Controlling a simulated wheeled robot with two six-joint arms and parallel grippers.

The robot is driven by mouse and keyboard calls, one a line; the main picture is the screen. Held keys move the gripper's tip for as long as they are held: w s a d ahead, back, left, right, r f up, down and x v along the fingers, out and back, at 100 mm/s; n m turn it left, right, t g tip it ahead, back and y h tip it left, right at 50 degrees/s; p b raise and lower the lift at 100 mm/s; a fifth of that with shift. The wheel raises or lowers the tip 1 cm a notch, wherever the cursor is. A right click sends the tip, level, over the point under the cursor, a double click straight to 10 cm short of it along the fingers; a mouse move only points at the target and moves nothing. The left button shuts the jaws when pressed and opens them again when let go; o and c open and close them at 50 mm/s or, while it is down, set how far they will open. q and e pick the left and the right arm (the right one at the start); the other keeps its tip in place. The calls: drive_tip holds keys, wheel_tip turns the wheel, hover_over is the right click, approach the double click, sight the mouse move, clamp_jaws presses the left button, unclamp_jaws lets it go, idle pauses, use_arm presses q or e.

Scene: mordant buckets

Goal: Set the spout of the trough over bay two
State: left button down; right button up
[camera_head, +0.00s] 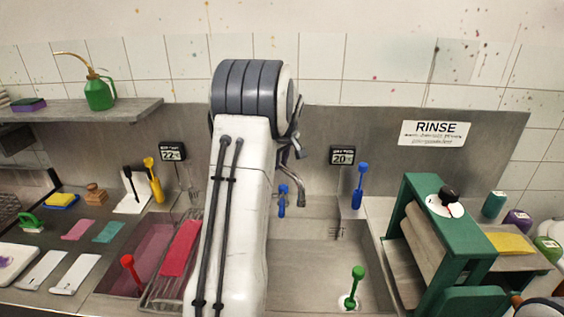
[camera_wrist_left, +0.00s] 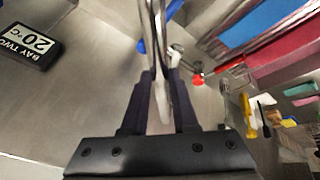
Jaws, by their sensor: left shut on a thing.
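My left gripper (camera_head: 297,127) is at the metal spout (camera_head: 298,180) in front of the back wall. In the left wrist view my left gripper (camera_wrist_left: 162,75) is shut, with the metal of the spout (camera_wrist_left: 163,100) between its fingers. In the head view the spout curves down, its lower end showing against the grey basin of bay two (camera_head: 320,270); its height above the basin is hard to judge. The bay two sign (camera_wrist_left: 30,45) reads 20°C; it also shows in the head view (camera_head: 342,155). My own arm hides the spout's base.
A blue-handled lever (camera_head: 360,182) stands behind bay two and a green-handled one (camera_head: 356,280) in front. A green roller press (camera_head: 440,230) stands to the right. Pink liquid (camera_head: 150,255) fills a bay on the left. A shelf (camera_head: 130,108) holds an oil can.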

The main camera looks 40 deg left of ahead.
use_arm(q)
drive_tip(key=c, duration=0.7)
unclamp_jaws()
drive_tip(key=b+v, duration=0.2)
drive_tip(key=v, duration=0.8)
drive_tip(key=shift+s+d+r, duration=0.1)
drive_tip(key=shift+r, duration=0.1)
